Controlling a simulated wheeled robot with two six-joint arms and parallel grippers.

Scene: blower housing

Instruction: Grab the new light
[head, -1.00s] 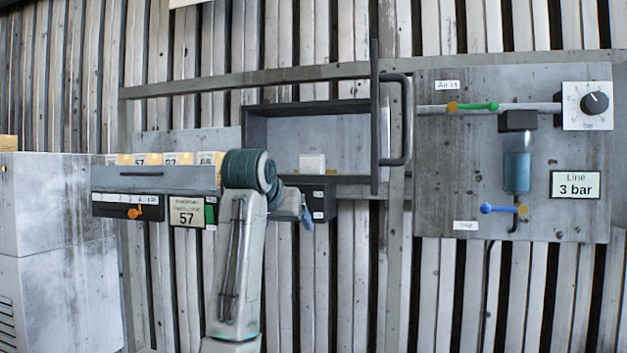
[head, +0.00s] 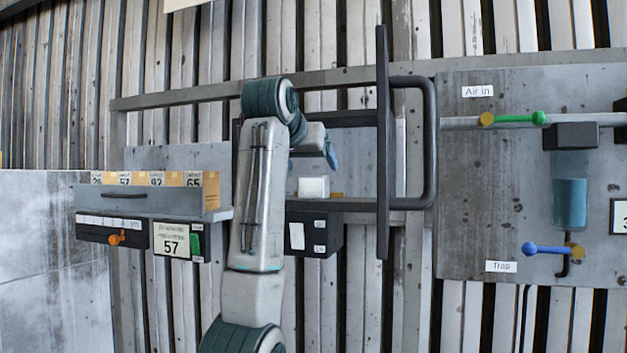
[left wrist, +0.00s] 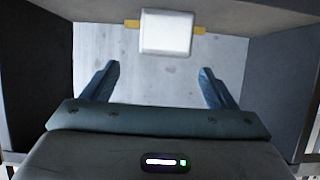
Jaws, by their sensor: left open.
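No thing in view is plainly marked as a light. A white block (head: 314,187) with yellow-orange tabs at its sides sits in the open grey housing (head: 350,121). It also shows at the top middle of the left wrist view (left wrist: 166,33). My left gripper (head: 331,152) is at the housing's opening, above the block in the head view. In the left wrist view its two blue fingers (left wrist: 158,82) are wide apart and empty, with the block beyond them. My arm hides the housing's left part. My right gripper is not in view.
The dark door (head: 383,150) with its big handle stands open right of my arm. At left, a tray (head: 140,198) holds several numbered orange boxes, above a sign reading 57 (head: 171,240). A panel (head: 470,190) with green and blue valve levers is at right.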

